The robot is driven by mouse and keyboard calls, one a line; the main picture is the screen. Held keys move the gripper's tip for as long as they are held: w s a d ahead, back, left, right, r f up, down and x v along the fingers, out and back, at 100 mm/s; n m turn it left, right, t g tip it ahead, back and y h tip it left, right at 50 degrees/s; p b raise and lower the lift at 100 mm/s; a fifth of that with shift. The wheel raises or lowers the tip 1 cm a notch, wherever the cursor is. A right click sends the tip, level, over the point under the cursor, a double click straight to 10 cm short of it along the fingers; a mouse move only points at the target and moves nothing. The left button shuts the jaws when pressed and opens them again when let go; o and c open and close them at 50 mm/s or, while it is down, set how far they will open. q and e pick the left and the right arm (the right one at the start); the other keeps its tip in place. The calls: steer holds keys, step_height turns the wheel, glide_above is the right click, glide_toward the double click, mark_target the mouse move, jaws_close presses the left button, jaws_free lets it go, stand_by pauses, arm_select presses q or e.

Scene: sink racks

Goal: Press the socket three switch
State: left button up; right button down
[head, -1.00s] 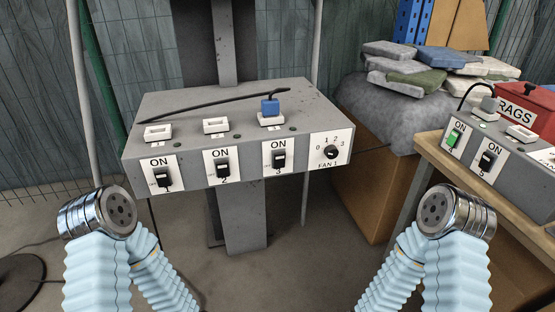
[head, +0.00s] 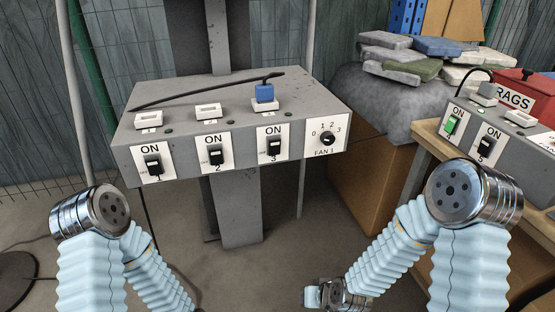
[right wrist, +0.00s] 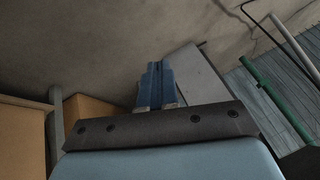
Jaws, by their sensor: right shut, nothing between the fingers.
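The grey socket box (head: 140,97) stands ahead in the head view with three numbered black switches on its front. The socket three switch (head: 274,147) is the rightmost of these, on a white plate marked ON and 3. A blue plug (head: 265,93) sits in the white socket (head: 264,106) above it. My right gripper (right wrist: 157,72) shows in the right wrist view with its blue fingers shut and empty. My right wrist is low in the head view, below and right of the box, well apart from the switch. My left gripper is out of view.
The switch 1 (head: 152,167), switch 2 (head: 215,155) and fan dial (head: 327,138) flank the target. A second switch box (head: 517,158) with a green switch (head: 451,124) stands on a wooden bench (head: 428,134) at right. Free room lies before the box.

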mark_target(274, 143)
steer(key=w+a+r+n+t+b, duration=0.25)
steer(key=w+r+t+b, duration=0.35)
steer(key=r, duration=0.5)
arm_select(q)
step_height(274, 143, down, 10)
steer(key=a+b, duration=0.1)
steer(key=b, duration=0.2)
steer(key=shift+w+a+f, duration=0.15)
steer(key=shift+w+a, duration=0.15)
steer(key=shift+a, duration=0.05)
arm_select(e)
steer(key=s+a+r+t, duration=0.1)
steer(key=r+t, duration=0.3)
steer(key=r, duration=0.8)
steer(key=s+r+t+y, duration=0.1)
steer(key=s+r+t, duration=0.1)
steer(key=r, duration=1)
steer(key=shift+s+a+t, duration=0.3)
steer(key=shift+a+t, duration=0.1)
steer(key=shift+t, duration=0.5)
steer(key=shift+w+r, duration=0.1)
arm_select(q)
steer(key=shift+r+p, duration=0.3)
steer(key=shift+p, duration=0.05)
arm_select(e)
steer(key=x, duration=1.4)
steer(key=shift+a, duration=0.1)
